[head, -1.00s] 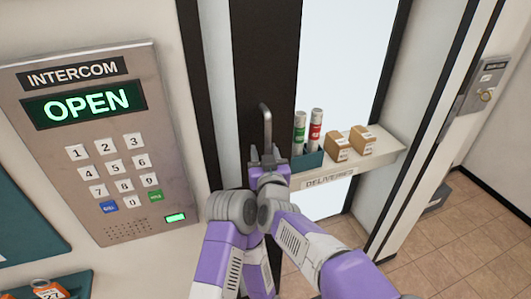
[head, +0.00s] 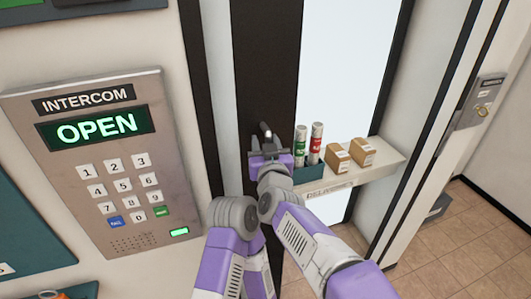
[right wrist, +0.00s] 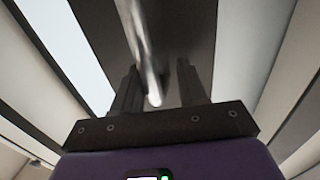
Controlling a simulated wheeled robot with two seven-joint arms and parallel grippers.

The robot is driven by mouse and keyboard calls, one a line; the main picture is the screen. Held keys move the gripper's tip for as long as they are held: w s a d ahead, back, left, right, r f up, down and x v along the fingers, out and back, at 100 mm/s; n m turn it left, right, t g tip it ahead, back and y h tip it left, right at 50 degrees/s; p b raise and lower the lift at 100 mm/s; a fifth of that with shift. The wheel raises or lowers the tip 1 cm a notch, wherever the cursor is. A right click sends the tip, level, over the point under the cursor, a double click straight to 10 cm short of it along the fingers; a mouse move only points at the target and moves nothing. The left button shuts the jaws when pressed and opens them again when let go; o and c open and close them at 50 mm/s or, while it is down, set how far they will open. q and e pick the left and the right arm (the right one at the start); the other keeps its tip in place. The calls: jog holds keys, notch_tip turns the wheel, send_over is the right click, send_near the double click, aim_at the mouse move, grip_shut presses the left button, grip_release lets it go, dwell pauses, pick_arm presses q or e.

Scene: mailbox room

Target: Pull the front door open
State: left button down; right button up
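The front door has a dark stile (head: 265,60) and a pale glass pane (head: 345,60). Its metal pull handle (head: 265,129) shows only as a short tip above my right gripper in the head view. My right gripper (head: 268,146) is at the handle with its fingers apart. In the right wrist view the shiny handle (right wrist: 146,50) runs between the two dark fingers (right wrist: 158,88), with gaps visible on both sides. The gripper and arm hide the lower handle in the head view. My left gripper is not in view.
The intercom (head: 105,160) on the left wall reads OPEN. Right of the handle, a deliveries shelf (head: 385,165) holds a green and a red tube (head: 316,143) and two small boxes (head: 362,152). A lock plate (head: 484,98) is on the far right post.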

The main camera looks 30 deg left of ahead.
jog(key=shift+r, duration=0.8)
jog(key=shift+s+d, duration=0.1)
jog(key=shift+s, duration=0.05)
jog(key=b+v, duration=0.1)
jog(key=v, duration=0.7)
jog(key=shift+d, duration=0.15)
jog(key=shift+s, duration=0.15)
dwell(0.4)
